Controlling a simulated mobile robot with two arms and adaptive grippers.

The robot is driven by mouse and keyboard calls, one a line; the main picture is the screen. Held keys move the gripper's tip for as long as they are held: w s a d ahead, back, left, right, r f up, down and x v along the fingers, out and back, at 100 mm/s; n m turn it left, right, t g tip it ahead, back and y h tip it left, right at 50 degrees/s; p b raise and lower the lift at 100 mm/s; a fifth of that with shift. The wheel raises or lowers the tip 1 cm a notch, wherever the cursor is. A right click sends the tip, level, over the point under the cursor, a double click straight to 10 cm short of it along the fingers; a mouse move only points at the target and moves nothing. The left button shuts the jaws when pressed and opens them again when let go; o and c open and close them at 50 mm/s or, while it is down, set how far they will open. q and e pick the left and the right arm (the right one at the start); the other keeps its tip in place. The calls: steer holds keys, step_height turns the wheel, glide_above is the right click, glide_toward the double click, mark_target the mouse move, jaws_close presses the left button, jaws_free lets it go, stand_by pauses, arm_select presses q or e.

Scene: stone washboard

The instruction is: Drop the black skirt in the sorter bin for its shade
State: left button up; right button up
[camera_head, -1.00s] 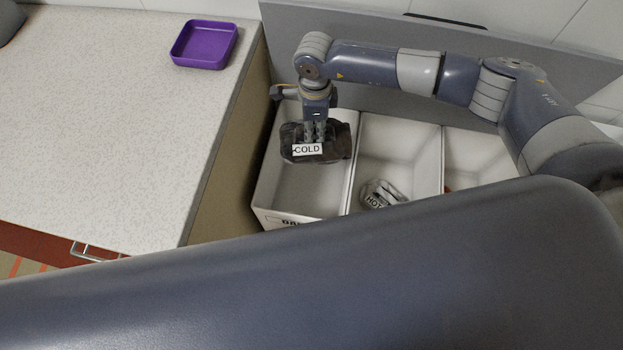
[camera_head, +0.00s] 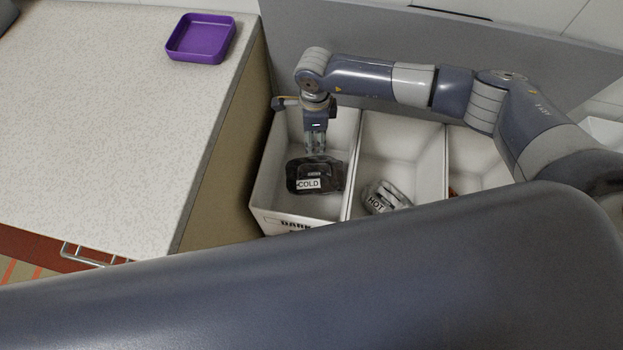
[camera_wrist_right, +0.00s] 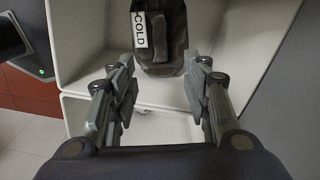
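The black skirt (camera_head: 318,176), a dark folded bundle with a white COLD tag, lies in the leftmost sorter bin (camera_head: 268,203), whose front label reads DARK in part. My right gripper (camera_head: 316,150) points down into this bin just above the skirt. In the right wrist view the skirt (camera_wrist_right: 160,38) lies beyond the fingertips, and the right gripper (camera_wrist_right: 163,68) is open with nothing between its fingers. My left gripper is out of view.
The middle bin (camera_head: 402,150) holds a grey bundle (camera_head: 385,197) tagged HOT. A third bin (camera_head: 480,155) is partly hidden by my arm. A speckled counter (camera_head: 110,120) with a purple tray (camera_head: 200,38) stands at left. A grey panel rises behind the bins.

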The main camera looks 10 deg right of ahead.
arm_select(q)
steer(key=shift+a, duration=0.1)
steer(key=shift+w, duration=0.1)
arm_select(e)
step_height(320, 180, up, 12)
stand_by(0.5)
steer(key=shift+f, duration=0.1)
stand_by(0.3)
